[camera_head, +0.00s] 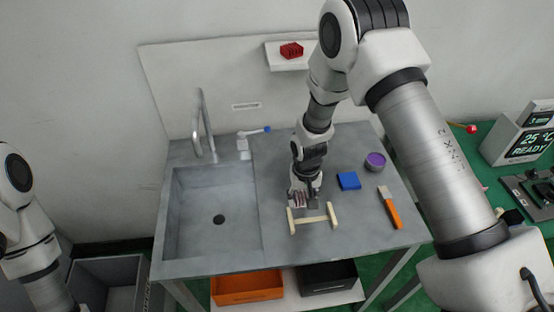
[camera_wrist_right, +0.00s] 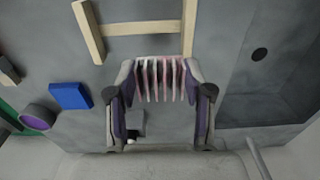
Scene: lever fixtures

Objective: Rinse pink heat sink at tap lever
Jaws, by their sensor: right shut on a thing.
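The pink heat sink (camera_wrist_right: 160,80), with pale pink upright fins, sits between the fingers of my right gripper (camera_wrist_right: 162,102). In the head view, the right gripper (camera_head: 304,192) is shut on it over the counter, just behind a wooden frame (camera_head: 313,219). I cannot tell whether the heat sink touches the counter. The tap stands behind the sink basin (camera_head: 195,225), left of the right gripper. No water shows. My left arm is at the left edge; its gripper is out of view.
On the counter's right are a blue block (camera_head: 348,181), a purple-filled round container (camera_head: 375,162) and an orange-handled scraper (camera_head: 390,209). A red heat sink (camera_head: 291,50) sits on the wall shelf. A display unit (camera_head: 527,140) reads "25 °C READY". Orange (camera_head: 246,287) and dark (camera_head: 327,278) bins stand below.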

